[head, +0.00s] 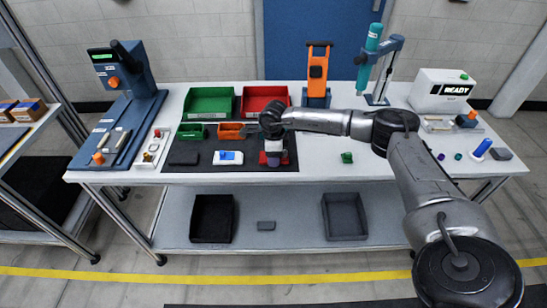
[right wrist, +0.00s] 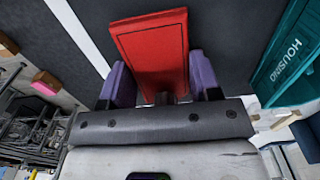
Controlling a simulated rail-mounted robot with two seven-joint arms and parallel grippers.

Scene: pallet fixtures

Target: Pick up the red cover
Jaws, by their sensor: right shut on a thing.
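The red cover (right wrist: 152,48) is a flat red block with a thin dark outline on its face. In the right wrist view it sits between the two purple fingers of my right gripper (right wrist: 162,80), which is shut on it. In the head view my right gripper (head: 274,157) points down over the right part of the dark mat, and bits of the red cover (head: 263,158) show beside the fingers. I cannot tell whether the cover touches the mat. My left gripper is not in view.
The dark mat (head: 205,168) also holds a white-and-blue part (head: 228,157). Behind it stand small green (head: 190,131) and orange (head: 229,130) bins, then larger green (head: 210,102) and red (head: 264,97) bins. A small green part (head: 347,157) lies right; the white tabletop around it is mostly clear.

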